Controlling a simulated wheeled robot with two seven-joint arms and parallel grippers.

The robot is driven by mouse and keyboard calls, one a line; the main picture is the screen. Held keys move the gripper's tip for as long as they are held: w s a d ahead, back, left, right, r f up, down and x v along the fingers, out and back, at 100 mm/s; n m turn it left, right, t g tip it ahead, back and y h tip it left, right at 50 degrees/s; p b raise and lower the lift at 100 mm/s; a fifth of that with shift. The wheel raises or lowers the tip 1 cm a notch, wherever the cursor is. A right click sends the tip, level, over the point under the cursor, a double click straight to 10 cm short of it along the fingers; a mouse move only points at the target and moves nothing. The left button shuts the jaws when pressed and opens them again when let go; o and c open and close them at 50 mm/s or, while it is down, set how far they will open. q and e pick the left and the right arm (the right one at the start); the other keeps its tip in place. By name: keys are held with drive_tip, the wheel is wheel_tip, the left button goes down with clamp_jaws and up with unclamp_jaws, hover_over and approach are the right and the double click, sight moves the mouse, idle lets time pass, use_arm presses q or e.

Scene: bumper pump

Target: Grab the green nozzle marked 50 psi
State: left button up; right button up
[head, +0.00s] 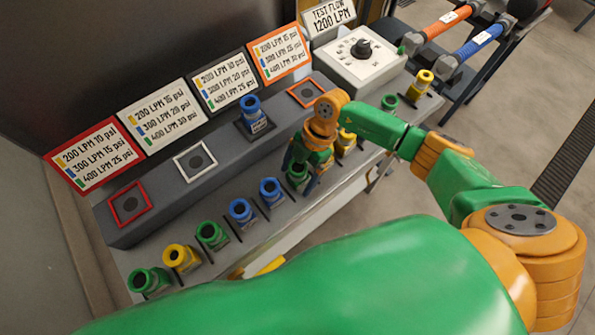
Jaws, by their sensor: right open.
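Several green nozzles stand in the row of slots: one at the near left (148,281), one farther along (212,236), one under my right gripper (298,180), and one at the far right end (390,102). I cannot read a 50 psi mark on any of them. My right gripper (304,176) points down, open, over the green nozzle in the middle of the row, its fingers around or just beside that nozzle. The hand partly hides this nozzle, and I cannot tell whether they touch. My left gripper is not in view.
Blue nozzles (242,213) and yellow nozzles (182,259) share the row. Another blue nozzle (255,115) stands on the raised ledge (160,214) with framed square ports. Signs (96,155) and a white dial box (361,54) stand behind. My right arm covers the foreground.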

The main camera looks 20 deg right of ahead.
drive_tip(key=c, duration=1.4)
clamp_jaws()
drive_tip(key=shift+r, duration=0.15)
